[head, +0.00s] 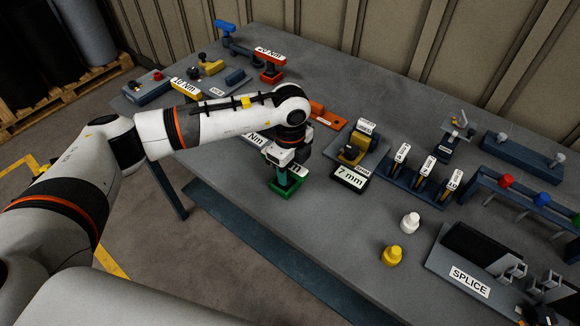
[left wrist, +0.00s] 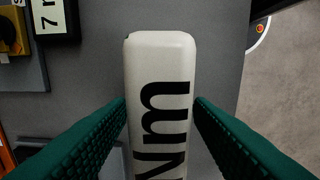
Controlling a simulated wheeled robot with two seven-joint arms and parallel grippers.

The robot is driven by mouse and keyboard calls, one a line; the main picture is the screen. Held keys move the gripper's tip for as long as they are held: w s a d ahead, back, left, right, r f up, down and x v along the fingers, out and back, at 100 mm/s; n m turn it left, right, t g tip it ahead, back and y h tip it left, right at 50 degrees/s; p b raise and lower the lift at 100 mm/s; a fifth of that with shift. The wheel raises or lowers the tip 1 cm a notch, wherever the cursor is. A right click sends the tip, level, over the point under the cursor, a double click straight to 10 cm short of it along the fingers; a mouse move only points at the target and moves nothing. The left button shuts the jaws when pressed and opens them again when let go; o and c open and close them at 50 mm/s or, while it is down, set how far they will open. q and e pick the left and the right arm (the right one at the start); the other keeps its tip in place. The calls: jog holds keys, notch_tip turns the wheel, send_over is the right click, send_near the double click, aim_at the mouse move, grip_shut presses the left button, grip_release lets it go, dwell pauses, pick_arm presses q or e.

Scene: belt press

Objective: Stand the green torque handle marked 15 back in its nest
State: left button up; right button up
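The green torque handle (head: 284,187) is under my left arm in the head view, near the table's front edge, with its green lower part showing. In the left wrist view its white top bar (left wrist: 160,85) reads "Nm"; the number is out of frame. My left gripper (left wrist: 160,112) has green fingers on both sides of the bar, close against it, and appears shut on the handle. The handle looks roughly upright. A white label ending in "Nm" (head: 256,138) shows partly behind my arm. I cannot tell whether the handle's foot touches the table or a nest. My right gripper is not in view.
A red "20 Nm" handle (head: 270,68) and a yellow "10 Nm" piece (head: 186,88) stand farther back. A "7 mm" block (head: 350,177) is close on the right. Bare table lies between.

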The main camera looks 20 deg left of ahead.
pick_arm(q)
jog(key=shift+r, duration=0.15)
notch_tip(320, 180, up, 4)
jog(key=shift+s+a+f+b, duration=0.1)
jog(key=shift+s+b, duration=0.05)
jog(key=shift+b, duration=0.95)
notch_tip(320, 180, up, 7)
jog(key=shift+s+f+b, duration=0.1)
jog(key=shift+f+b, duration=0.1)
jog(key=shift+b, duration=0.55)
jog(key=shift+r, duration=0.7)
